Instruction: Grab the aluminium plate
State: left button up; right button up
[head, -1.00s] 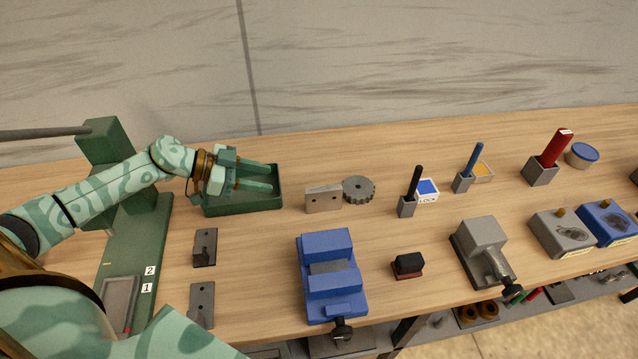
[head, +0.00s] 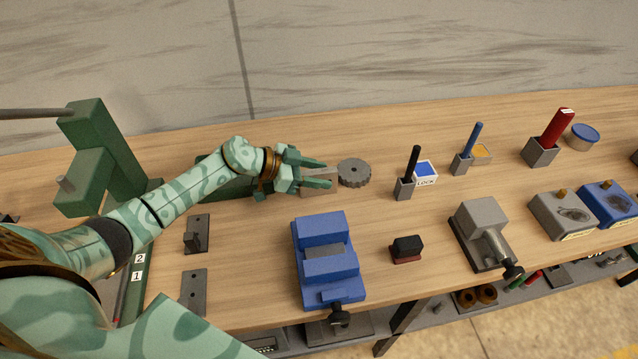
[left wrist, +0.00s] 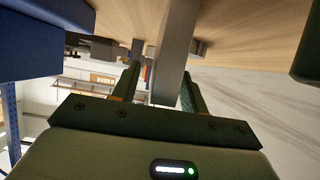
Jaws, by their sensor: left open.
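The aluminium plate (head: 321,191) is a small grey block standing on the bench, left of the grey gear wheel. My left gripper (head: 335,174) is open, with its two green fingers on either side of the plate, hiding part of it. In the left wrist view the plate (left wrist: 179,48) shows as a pale grey slab between the open fingers (left wrist: 158,78), with its near end reaching back between them. I cannot tell whether either finger touches it. My right gripper is in neither view.
The gear wheel (head: 354,172) is just beyond the fingertips. A blue vise (head: 325,265) stands in front of the plate. A green tray (head: 232,186) lies behind my left wrist. A black pen in a holder (head: 405,187) is further right.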

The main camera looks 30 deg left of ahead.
pick_arm(q)
jog(key=shift+w+d+f, duration=0.1)
jog(key=shift+w+d, duration=0.05)
grip_shut()
